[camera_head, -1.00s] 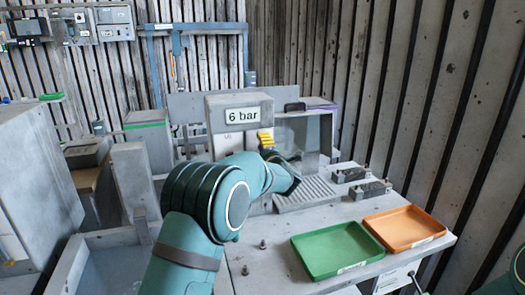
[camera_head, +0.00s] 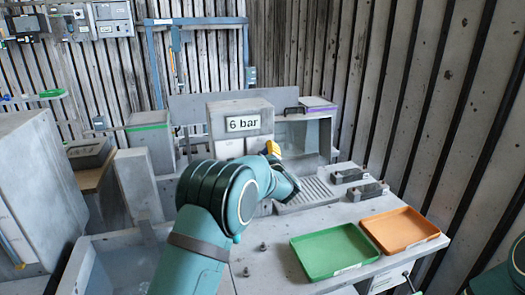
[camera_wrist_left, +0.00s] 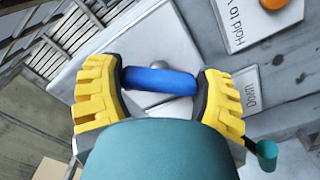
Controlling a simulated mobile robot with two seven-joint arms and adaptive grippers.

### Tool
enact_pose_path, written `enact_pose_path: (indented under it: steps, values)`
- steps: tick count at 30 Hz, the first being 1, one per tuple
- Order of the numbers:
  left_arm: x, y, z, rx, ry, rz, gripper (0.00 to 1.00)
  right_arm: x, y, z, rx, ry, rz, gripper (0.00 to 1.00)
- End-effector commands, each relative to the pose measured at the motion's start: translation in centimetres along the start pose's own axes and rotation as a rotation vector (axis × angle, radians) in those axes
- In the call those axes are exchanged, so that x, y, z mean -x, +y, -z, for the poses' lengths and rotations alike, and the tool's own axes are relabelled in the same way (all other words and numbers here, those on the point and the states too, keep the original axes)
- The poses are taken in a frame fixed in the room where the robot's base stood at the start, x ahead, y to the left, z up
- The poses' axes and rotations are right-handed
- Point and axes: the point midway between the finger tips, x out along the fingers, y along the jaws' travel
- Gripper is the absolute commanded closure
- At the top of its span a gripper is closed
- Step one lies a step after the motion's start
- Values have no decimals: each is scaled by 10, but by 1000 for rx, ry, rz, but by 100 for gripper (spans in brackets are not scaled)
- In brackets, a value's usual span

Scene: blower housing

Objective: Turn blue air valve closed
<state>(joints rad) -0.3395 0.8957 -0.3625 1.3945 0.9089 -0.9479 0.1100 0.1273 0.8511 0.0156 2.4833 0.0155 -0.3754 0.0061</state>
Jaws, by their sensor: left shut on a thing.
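The blue air valve handle (camera_wrist_left: 160,80) shows in the left wrist view as a blue bar lying across the gap between the yellow fingers of my left gripper (camera_wrist_left: 162,88). The fingers are shut on its two ends. In the head view my left gripper (camera_head: 272,149) is at the front of the grey box with the "6 bar" sign (camera_head: 243,123); the valve is hidden there behind my arm and gripper. Only a teal part of my right arm shows at the lower right edge, without its gripper.
A green tray (camera_head: 333,252) and an orange tray (camera_head: 400,229) lie on the grey bench right of my arm. A ribbed plate (camera_head: 310,192) and two dark clamps are behind them. A panel with an orange button (camera_wrist_left: 273,4) is close to the gripper.

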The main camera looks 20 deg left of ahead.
Motion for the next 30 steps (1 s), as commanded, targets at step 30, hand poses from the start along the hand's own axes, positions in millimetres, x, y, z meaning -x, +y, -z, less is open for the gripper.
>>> enact_pose_path:
  steps: [30]
  values:
    - [1, -1, -2, -802, -6, 1, 66, 66, -21, 9, -2, 4, 11, 53]
